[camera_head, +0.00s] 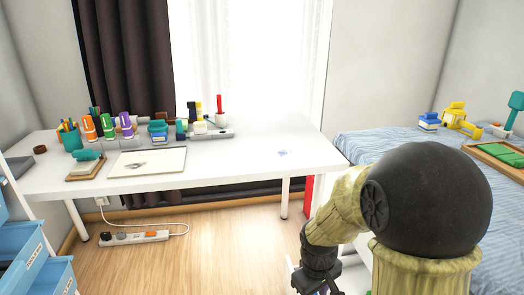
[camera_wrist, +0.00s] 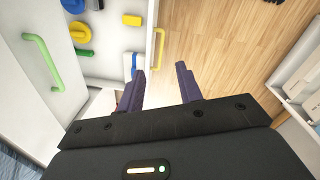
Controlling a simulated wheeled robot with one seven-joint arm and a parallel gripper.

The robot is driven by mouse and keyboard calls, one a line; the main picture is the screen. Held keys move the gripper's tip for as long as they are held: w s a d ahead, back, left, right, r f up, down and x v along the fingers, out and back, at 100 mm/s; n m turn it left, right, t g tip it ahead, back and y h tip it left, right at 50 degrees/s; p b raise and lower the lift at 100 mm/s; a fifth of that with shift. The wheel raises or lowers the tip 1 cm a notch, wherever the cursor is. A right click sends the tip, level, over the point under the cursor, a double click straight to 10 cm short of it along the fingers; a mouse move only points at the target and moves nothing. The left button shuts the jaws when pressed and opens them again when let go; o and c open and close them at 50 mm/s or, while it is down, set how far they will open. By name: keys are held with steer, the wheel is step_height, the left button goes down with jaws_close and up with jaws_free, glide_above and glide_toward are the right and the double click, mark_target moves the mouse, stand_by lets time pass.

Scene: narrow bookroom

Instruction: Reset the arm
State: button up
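My arm (camera_head: 345,205) shows in the head view at the lower right, bent downward, with a large dark rounded joint cover and pale yellowish links. Its dark wrist end reaches the bottom edge, where my gripper is mostly cut off. In the wrist view my gripper (camera_wrist: 160,70) has two purple fingers spread apart. Only wooden floor and a pale edge show between them, so it is open and empty. Neither finger clearly touches anything.
A white desk (camera_head: 240,155) holds cups, bottles and a white board (camera_head: 148,162). A bed (camera_head: 375,145) stands right, a blue drawer unit (camera_head: 25,262) left. A power strip (camera_head: 135,237) lies on open floor. The wrist view shows a white panel with a green handle (camera_wrist: 43,62).

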steer(key=s+d+r+m+t+p, duration=0.2)
steer(key=s+d+r+m, duration=0.1)
steer(key=s+r+m, duration=0.25)
steer(key=w+p+v, duration=0.2)
steer(key=p+v, duration=1)
steer(key=w+d+r+p+v, duration=0.1)
steer(key=w+p+v, duration=0.2)
steer(key=p+v, duration=0.9)
steer(key=w+d+p+v, duration=0.1)
steer(key=w+p+v, duration=0.1)
steer(key=p+v, duration=1)
steer(key=shift+w+r+m+y+p, duration=0.4)
steer(key=shift+w+r+p, duration=0.15)
steer(key=shift+r+p, duration=0.15)
steer(key=shift+d, duration=0.15)
